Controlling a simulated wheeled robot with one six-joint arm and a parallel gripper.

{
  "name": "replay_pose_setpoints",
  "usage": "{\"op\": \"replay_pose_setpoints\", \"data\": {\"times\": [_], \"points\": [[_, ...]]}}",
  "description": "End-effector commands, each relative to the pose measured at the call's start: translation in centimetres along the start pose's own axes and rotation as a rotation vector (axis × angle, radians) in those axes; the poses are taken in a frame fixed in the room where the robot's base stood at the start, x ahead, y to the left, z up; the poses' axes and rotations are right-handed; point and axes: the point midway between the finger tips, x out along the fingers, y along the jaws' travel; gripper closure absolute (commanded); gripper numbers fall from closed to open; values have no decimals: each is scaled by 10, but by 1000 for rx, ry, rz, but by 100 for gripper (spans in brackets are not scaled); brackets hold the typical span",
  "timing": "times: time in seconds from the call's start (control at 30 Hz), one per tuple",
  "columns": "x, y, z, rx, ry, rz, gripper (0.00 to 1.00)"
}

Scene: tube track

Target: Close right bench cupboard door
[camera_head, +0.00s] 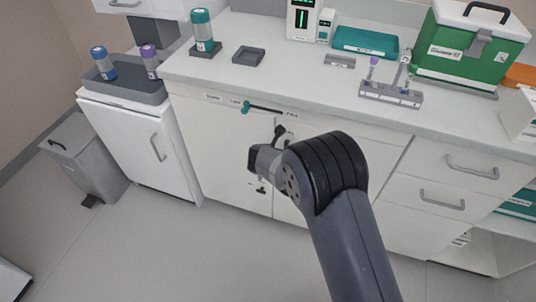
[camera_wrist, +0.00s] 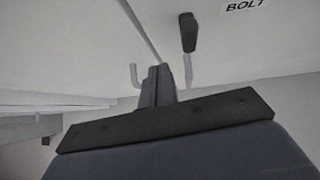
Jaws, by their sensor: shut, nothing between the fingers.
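The white bench cupboard has a left door (camera_head: 215,150) and a right door (camera_head: 378,160) under the countertop. The right door is largely hidden behind my arm; in the head view it looks about flush, but I cannot tell whether it is fully shut. My gripper (camera_wrist: 158,82) is shut and empty, close to the door fronts near the seam between them. A metal handle (camera_wrist: 136,76) is just left of the fingers.
A teal-ended slide lever (camera_head: 246,107) is on the strip above the doors. Drawers (camera_head: 443,185) and an open shelf are at right. A white cabinet (camera_head: 135,145) and grey bin (camera_head: 85,158) stand at left. The floor in front is clear.

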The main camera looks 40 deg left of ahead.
Motion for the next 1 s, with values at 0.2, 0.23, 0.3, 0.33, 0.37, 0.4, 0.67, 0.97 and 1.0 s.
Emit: {"op": "replay_pose_setpoints", "data": {"times": [0.2,0.23,0.3,0.33,0.37,0.4,0.67,0.97,1.0], "points": [[-21,-1,0,-1,1,1,100],[-25,-1,0,-2,2,0,100],[-35,0,0,-2,2,1,100],[-39,1,0,-2,2,1,100],[-44,1,0,-2,2,1,100],[-51,1,-1,-1,2,1,100],[-89,4,-1,-2,3,0,100],[-100,5,-2,-1,4,-1,100],[-100,5,-2,-1,4,-1,100]]}}
